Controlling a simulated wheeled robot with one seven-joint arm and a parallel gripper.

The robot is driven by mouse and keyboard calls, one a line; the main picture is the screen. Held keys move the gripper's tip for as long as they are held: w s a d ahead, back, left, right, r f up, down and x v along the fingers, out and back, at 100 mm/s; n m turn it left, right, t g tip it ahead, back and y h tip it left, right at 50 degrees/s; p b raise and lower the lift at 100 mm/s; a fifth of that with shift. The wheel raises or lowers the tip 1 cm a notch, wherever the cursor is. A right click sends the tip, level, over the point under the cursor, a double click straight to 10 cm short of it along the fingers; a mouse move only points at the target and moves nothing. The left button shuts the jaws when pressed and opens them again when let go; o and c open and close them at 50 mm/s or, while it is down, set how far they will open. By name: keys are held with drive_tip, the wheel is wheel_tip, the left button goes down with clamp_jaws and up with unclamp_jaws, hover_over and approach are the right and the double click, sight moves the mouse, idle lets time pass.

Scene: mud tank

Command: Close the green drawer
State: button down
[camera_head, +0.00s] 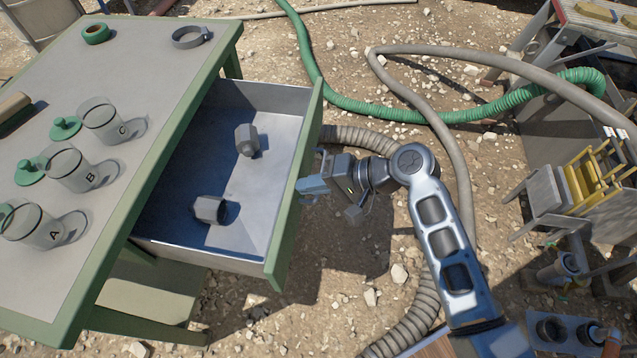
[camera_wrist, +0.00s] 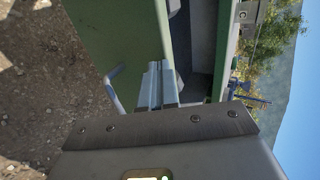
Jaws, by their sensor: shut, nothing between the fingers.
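The green drawer (camera_head: 292,190) is pulled out from the right side of the green-edged table (camera_head: 150,95). Its green front faces right, and two grey hexagonal bolts (camera_head: 247,139) lie inside it. My gripper (camera_head: 308,186) is shut and empty at the outer face of the drawer front, near its middle. In the wrist view the shut fingers (camera_wrist: 158,86) point at the green front (camera_wrist: 125,35), beside a thin bent handle (camera_wrist: 114,88). I cannot tell whether the fingertips touch the front.
Green and grey hoses (camera_head: 420,113) cross the stony ground behind my arm. A small bench with yellow parts (camera_head: 590,185) stands at the right.

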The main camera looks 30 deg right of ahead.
drive_tip(key=w+a, duration=0.7)
drive_tip(key=a, duration=0.3)
drive_tip(key=w+a+b, duration=0.1)
drive_tip(key=w+a, duration=0.6)
drive_tip(key=a, duration=0.3)
drive_tip(key=shift+w, duration=0.25)
